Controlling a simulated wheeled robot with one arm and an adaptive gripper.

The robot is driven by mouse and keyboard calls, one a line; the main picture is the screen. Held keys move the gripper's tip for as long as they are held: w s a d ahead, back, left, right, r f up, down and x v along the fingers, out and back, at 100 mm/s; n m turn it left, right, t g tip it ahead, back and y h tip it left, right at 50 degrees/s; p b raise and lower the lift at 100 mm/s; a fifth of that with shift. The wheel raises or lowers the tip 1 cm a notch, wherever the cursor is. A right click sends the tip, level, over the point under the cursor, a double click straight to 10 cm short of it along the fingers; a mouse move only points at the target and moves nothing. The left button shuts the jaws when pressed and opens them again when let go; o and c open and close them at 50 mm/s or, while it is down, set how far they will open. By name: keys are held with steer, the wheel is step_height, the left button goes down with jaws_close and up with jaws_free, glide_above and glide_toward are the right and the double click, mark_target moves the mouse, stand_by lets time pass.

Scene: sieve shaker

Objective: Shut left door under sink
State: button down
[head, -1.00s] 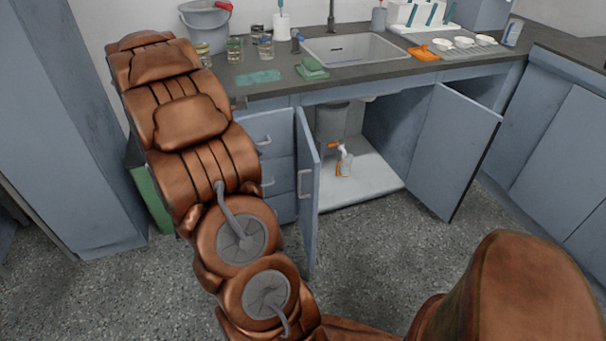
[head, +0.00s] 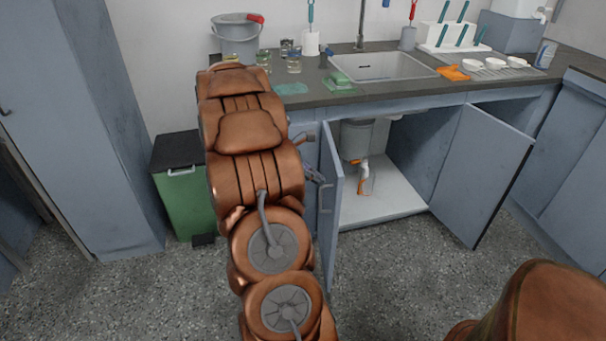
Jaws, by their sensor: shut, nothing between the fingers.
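The left door (head: 331,225) under the sink stands wide open, seen nearly edge-on, with its handle on the side facing left. Behind it the cabinet's white floor (head: 385,203) is exposed. My gripper (head: 316,174) shows only in part past my arm, close to the left face of this door, above its handle. It is shut and empty. Whether it touches the door cannot be told. The right door (head: 483,172) is also open, swung out to the right. The sink (head: 382,66) is set in the dark worktop above.
A white and orange spray bottle (head: 363,177) and a grey container (head: 356,140) are inside the cabinet. A green bin (head: 184,190) stands left of my arm. The floor (head: 400,290) before the cabinet is clear. A grey bucket (head: 237,40) and jars stand on the worktop.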

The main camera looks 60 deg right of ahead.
steer(key=shift+s+d, duration=0.35)
steer(key=shift+s, duration=0.25)
steer(key=shift+s+d, duration=0.35)
steer(key=shift+s, duration=0.2)
